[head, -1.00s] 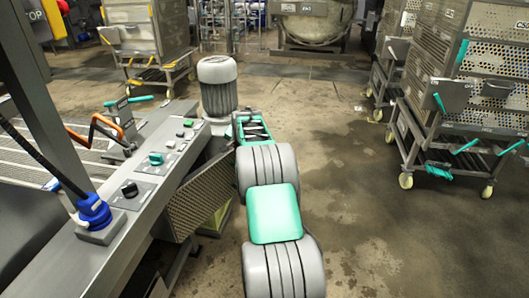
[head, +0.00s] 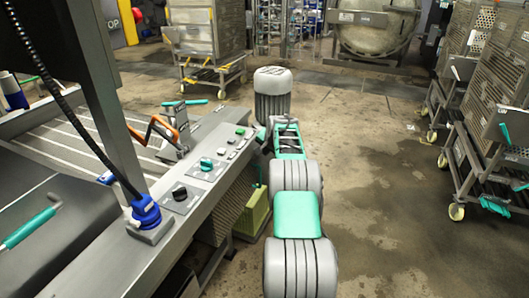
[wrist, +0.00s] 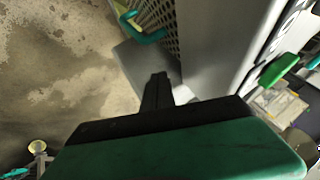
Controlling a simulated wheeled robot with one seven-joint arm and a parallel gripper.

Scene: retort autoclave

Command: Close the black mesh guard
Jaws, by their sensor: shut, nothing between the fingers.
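The mesh guard (head: 234,205) is a perforated panel, brownish in this light, on the side of the machine below the control console. It lies close along that side; I cannot tell if it is fully flush. In the wrist view its mesh (wrist: 172,22) is at the top, with a teal handle (wrist: 148,36) beside it. My gripper (wrist: 158,80) is shut and empty, its dark fingers pointing towards the guard and apart from the handle in the picture. In the head view my arm hides the gripper.
The grey console (head: 187,185) carries knobs and buttons. A yellow-green box (head: 253,212) stands low beside the guard. Wheeled perforated carts (head: 497,125) stand at right; the wet floor between is clear.

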